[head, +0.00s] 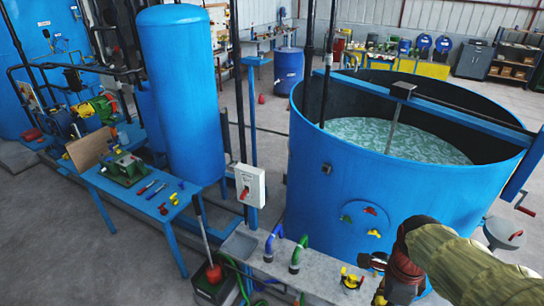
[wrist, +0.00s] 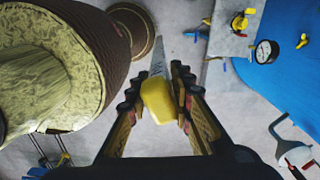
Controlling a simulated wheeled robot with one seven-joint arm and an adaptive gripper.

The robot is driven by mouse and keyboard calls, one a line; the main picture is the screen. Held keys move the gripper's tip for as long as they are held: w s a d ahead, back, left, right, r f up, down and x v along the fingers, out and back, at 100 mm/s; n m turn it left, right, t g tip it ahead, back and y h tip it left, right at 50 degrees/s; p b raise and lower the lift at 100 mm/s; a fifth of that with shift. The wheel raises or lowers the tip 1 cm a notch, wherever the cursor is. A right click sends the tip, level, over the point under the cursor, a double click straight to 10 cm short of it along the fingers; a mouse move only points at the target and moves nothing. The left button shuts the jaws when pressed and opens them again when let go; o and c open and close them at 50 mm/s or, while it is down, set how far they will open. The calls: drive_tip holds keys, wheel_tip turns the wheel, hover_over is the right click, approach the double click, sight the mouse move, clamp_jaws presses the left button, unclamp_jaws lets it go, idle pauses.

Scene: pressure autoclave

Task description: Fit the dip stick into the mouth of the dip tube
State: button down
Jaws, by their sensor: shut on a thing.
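In the wrist view my gripper (wrist: 158,98) is shut on the yellow handle of the dip stick (wrist: 158,102). The stick's grey, narrow part (wrist: 157,62) points away from the jaws, toward the top of the picture. In the head view my arm comes in from the lower right; its jaws are mostly hidden behind the brown cuff and the picture edge. I cannot make out the mouth of the dip tube for certain in either view.
The open blue tank (head: 335,175) holds pale green liquid. A concrete ledge (head: 325,283) bears blue and green bent pipes and a yellow valve (head: 350,278). The wrist view shows a round gauge (wrist: 265,51) beside the tank. A blue workbench (head: 150,200) stands left.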

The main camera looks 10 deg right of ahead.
drive_tip(key=w+d+f+n+b, duration=0.1)
drive_tip(key=w+d+n+b, duration=0.15)
drive_tip(key=w+n, duration=0.8)
drive_tip(key=w+a+f+n+b, duration=0.2)
drive_tip(key=w+f+n+b, duration=0.55)
drive_tip(key=f, duration=0.25)
drive_tip(key=w+a+f+n+b, duration=0.2)
drive_tip(key=a+f+b, duration=0.2)
drive_tip(key=f, duration=0.6)
drive_tip(key=w+a+f+n+b, duration=0.2)
drive_tip(key=a+f+b, duration=0.2)
drive_tip(key=f, duration=0.6)
drive_tip(key=w+a+f+n+b, duration=0.2)
drive_tip(key=f+b, duration=0.3)
drive_tip(key=f, duration=0.5)
drive_tip(key=shift+w+a+f, duration=0.15)
drive_tip(key=shift+w+a, duration=0.15)
drive_tip(key=shift+a, duration=0.6)
drive_tip(key=shift+f, duration=0.1)
